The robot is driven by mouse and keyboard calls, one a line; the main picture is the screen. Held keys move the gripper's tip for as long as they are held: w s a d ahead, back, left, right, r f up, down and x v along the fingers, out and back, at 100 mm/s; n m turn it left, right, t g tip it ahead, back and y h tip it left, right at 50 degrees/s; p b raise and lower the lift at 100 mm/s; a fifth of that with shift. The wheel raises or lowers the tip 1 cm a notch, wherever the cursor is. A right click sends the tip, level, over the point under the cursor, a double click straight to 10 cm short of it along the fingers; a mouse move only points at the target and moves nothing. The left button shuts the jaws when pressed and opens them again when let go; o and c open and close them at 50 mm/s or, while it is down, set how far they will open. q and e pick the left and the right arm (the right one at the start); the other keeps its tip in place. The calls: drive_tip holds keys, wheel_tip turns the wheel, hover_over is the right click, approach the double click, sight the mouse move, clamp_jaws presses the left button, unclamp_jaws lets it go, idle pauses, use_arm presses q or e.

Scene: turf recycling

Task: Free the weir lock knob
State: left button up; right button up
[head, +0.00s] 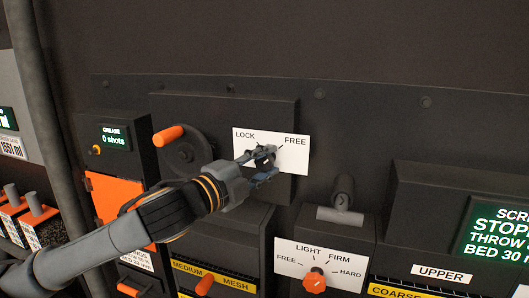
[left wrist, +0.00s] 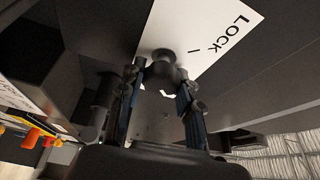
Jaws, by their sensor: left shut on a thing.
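The weir lock knob (head: 265,158) is small and dark, on a white plate (head: 292,158) marked LOCK at the left and FREE at the right. My left gripper (head: 260,163) is at the plate, its fingers shut on the knob and covering much of it. In the left wrist view the dark round knob (left wrist: 163,56) shows between the tips of my left gripper (left wrist: 161,80), beside the LOCK lettering and a tick line. Which mark the knob points to cannot be told. My right gripper is not in view.
A handwheel (head: 184,152) with an orange handle (head: 168,134) is just left of the plate. Below right are an orange dial (head: 314,281) marked FREE to HARD and a dark lever (head: 343,190). A lit screen (head: 495,228) is at far right. The wall above is clear.

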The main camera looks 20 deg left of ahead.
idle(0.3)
use_arm(q)
drive_tip(key=o, duration=1.2)
drive_tip(key=shift+c, duration=0.2)
drive_tip(key=v, duration=0.7)
drive_tip(key=shift+s, duration=0.2)
drive_tip(key=shift+a, duration=0.15)
